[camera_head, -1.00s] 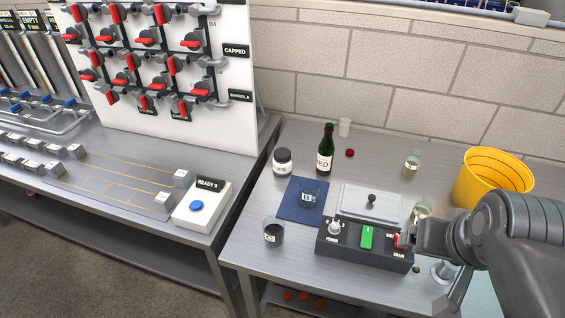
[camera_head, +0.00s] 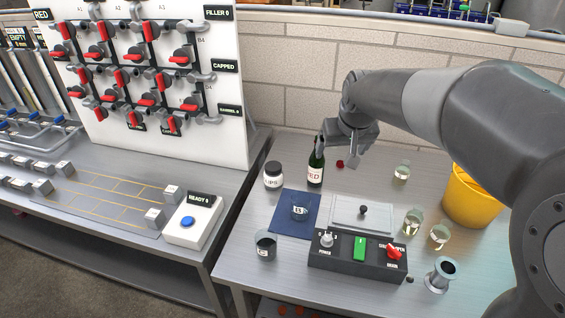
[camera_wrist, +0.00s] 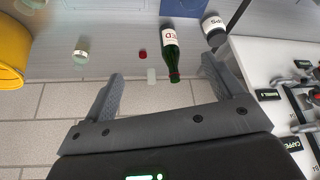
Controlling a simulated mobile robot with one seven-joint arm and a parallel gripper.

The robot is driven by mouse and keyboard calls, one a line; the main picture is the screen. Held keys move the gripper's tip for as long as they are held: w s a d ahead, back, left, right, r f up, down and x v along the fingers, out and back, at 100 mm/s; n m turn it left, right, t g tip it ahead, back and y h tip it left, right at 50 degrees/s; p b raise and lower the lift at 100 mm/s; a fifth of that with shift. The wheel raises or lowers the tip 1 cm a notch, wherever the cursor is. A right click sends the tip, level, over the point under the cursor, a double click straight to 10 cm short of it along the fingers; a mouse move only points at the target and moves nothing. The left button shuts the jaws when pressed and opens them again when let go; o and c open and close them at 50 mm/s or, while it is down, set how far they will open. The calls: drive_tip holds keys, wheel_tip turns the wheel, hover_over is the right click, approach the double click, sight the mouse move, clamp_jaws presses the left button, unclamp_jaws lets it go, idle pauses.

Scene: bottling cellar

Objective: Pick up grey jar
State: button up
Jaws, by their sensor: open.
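My gripper (camera_head: 338,152) is open and empty, high over the back of the table near the green bottle (camera_head: 316,163), well behind the grey jar.
A white jar with a dark lid (camera_head: 273,176) stands left of the bottle.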

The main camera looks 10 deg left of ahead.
drive_tip(key=w+a+f+n, duration=0.1)
drive_tip(key=w+a+f, duration=0.35)
drive_tip(key=a, duration=0.25)
drive_tip(key=w+a+f+n, duration=0.1)
drive_tip(key=w+a+f, duration=0.35)
drive_tip(key=a, duration=0.25)
drive_tip(key=g, duration=0.1)
approach(273, 166)
drive_tip(key=f, duration=0.2)
drive_tip(key=shift+n+y, duration=0.3)
drive_tip(key=shift+y, duration=0.1)
drive_tip(key=x, duration=0.4)
drive_tip(key=shift+w+d+f, duration=0.1)
drive_tip(key=shift+d+f, duration=0.05)
drive_tip(key=shift+f, duration=0.15)
drive_tip(key=shift+w+x, duration=0.15)
drive_tip(key=shift+x, duration=1.35)
drive_tip(key=shift+w+x, duration=0.15)
drive_tip(key=shift+x, duration=1.35)
drive_tip(key=shift+r, duration=0.15)
drive_tip(key=shift+c, duration=0.6)
drive_tip(key=c, duration=1.1)
